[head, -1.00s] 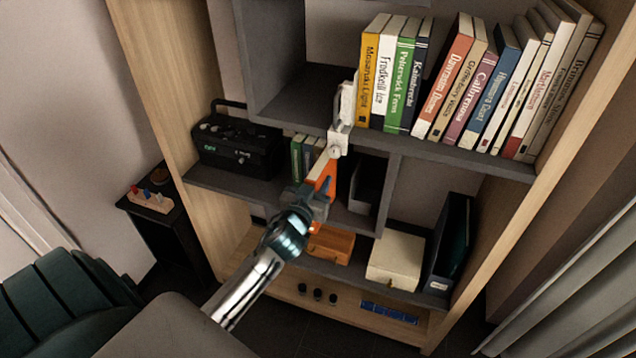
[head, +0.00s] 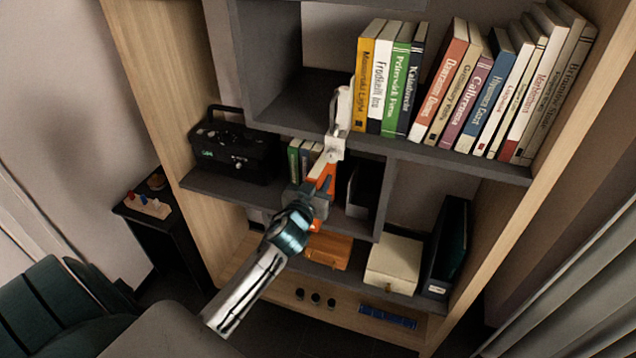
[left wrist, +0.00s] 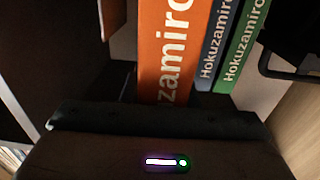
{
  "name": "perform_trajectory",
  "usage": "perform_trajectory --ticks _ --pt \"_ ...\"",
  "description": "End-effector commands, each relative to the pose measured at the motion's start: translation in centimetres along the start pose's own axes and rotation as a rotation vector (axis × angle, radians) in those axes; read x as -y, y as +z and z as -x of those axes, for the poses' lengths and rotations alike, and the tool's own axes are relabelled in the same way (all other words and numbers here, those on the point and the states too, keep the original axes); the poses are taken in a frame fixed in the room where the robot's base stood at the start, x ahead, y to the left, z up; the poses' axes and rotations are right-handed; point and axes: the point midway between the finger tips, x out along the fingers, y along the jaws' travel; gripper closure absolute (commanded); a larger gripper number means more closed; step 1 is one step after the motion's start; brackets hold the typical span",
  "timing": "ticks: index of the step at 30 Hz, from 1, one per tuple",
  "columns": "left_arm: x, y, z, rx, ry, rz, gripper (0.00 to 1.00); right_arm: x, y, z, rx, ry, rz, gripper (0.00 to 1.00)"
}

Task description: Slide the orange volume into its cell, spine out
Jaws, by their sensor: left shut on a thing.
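The orange volume (head: 322,172) stands in front of the middle shelf opening, right of several smaller books (head: 302,153). My left gripper (head: 309,193) is shut on it and hides part of it. In the left wrist view the orange volume (left wrist: 165,50) shows its lettered spine toward me. It looks nearer than the blue book (left wrist: 216,45) and green book (left wrist: 241,45) beside it. How deep it sits in its cell, I cannot tell. My right gripper is not in view.
A black radio (head: 235,148) stands left of the books, and a grey upright divider (head: 384,195) stands right of the cell. Above, the upper shelf (head: 440,158) holds a row of books. A wooden box (head: 328,251) and a cream box (head: 394,264) sit below.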

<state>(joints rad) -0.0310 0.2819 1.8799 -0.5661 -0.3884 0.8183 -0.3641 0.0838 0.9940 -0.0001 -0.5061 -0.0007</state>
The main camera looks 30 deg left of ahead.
Motion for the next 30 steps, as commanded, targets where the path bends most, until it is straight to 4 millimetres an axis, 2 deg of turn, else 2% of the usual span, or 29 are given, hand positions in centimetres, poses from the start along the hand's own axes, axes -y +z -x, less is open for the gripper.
perform_trajectory --ticks 29,30 --pt "0.0 -0.1 -2.4 -0.003 0.001 0.0 1.0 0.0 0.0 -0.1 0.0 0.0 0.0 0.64" --pt "0.0 -0.1 -2.4 -0.003 0.001 0.0 0.67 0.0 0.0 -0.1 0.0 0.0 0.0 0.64"
